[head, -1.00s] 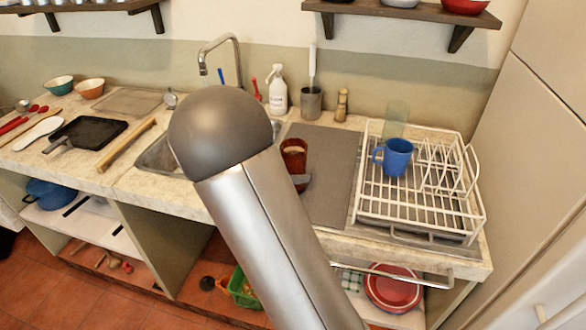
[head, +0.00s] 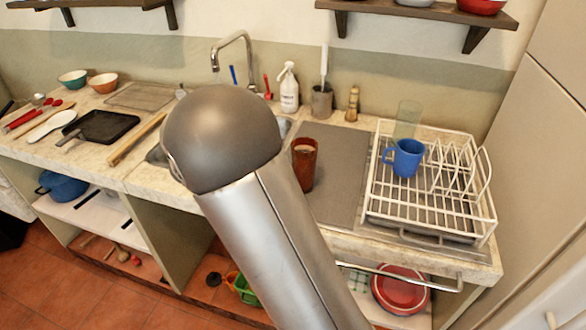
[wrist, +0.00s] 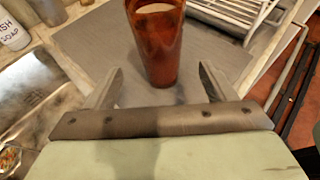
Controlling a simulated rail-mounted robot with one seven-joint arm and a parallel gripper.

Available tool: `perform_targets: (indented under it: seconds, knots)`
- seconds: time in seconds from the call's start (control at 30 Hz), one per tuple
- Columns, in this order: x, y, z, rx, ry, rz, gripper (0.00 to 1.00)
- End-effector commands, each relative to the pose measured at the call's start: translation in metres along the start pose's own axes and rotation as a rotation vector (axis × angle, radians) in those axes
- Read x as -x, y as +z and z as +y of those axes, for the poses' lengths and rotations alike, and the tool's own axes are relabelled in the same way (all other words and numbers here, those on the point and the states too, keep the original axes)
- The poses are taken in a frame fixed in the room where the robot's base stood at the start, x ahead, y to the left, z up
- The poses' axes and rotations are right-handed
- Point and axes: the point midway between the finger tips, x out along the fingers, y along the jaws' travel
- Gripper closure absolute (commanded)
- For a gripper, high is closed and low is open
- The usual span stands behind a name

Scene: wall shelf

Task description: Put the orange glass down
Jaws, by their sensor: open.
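The orange glass (head: 305,166), a translucent amber-brown tumbler, stands upright on the grey mat (head: 337,190) near its left edge, just right of my arm. In the wrist view the orange glass (wrist: 157,48) is ahead of my gripper (wrist: 160,78), with its base on the mat. The two fingers are spread wide, one to each side and apart from the glass. The glass's top is cut off in the wrist view. My gripper is hidden behind my arm in the head view.
A white dish rack (head: 430,205) with a blue mug (head: 403,158) and a clear greenish glass (head: 408,118) stands to the right. The sink lies left, partly hidden by my arm. A soap bottle (head: 288,92) and a utensil cup (head: 321,103) stand behind. The mat's middle is clear.

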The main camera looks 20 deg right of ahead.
Motion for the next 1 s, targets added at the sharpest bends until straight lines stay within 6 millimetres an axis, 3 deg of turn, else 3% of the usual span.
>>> perform_targets:
  seconds: [0.2, 0.33, 0.43, 0.53, 0.7, 0.83, 1.0]
  knots:
    - [0.029, 0.000, 0.000, 0.001, 0.001, 0.000, 0.23]
    - [0.028, 0.001, -0.015, -0.051, -0.030, 0.059, 0.23]
    - [0.018, -0.003, -0.053, -0.199, -0.114, 0.216, 0.23]
    - [0.015, -0.013, -0.110, -0.446, -0.261, 0.432, 0.23]
    - [0.038, -0.040, -0.193, -0.919, -0.566, 0.739, 0.23]
    - [0.058, -0.056, -0.229, -1.202, -0.767, 0.866, 0.23]
    - [0.071, -0.065, -0.246, -1.379, -0.902, 0.928, 0.23]
